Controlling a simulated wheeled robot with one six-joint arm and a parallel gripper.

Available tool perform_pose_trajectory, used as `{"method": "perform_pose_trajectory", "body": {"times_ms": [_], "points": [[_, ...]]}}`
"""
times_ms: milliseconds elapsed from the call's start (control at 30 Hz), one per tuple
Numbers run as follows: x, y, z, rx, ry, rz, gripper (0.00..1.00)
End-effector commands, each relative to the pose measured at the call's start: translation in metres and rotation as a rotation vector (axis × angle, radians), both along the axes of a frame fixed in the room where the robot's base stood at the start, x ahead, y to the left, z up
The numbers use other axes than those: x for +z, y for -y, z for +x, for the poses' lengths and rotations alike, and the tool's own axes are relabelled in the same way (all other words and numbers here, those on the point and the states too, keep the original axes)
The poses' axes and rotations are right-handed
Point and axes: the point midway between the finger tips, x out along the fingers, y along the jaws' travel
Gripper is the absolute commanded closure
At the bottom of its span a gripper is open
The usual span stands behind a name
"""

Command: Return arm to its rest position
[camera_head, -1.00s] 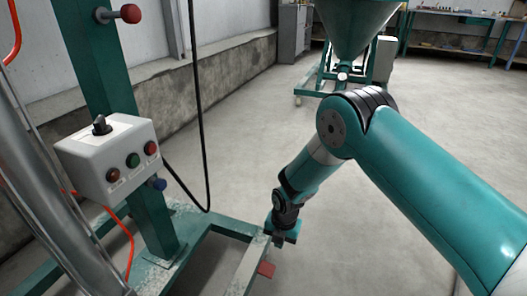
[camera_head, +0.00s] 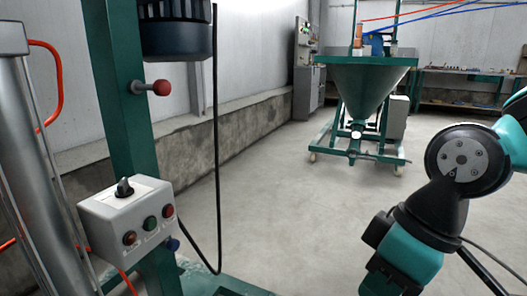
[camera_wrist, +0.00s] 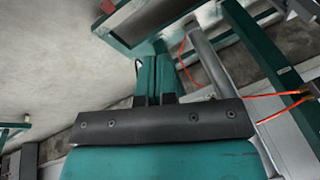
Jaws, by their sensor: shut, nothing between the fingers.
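My arm is at the right of the head view, bent at a large dark joint (camera_head: 461,160) with a teal and black wrist part (camera_head: 405,250) below it. In the wrist view my gripper (camera_wrist: 156,66) shows as two teal fingers side by side beyond a black bar. The fingers are shut with nothing between them. In the head view I cannot make out the fingertips.
A green machine column (camera_head: 118,110) with a grey control box (camera_head: 131,222) and a red knob (camera_head: 161,88) stands at the left. A black cable (camera_head: 218,150) hangs beside it. A green hopper (camera_head: 366,90) on a wheeled frame stands farther back. The concrete floor (camera_head: 290,200) between is clear.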

Motion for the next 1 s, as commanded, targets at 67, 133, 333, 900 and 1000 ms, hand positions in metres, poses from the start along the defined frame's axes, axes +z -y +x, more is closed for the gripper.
{"method": "perform_pose_trajectory", "body": {"times_ms": [67, 133, 333, 900, 1000], "points": [[0.007, 0.005, -0.022, -0.088, -0.028, 0.01, 1.0], [0.011, 0.009, -0.04, -0.165, -0.056, 0.018, 1.0], [0.06, 0.011, -0.044, -0.193, -0.074, 0.017, 1.0], [0.258, 0.011, -0.043, -0.19, -0.07, 0.018, 1.0], [0.297, 0.011, -0.043, -0.19, -0.07, 0.018, 1.0]]}}
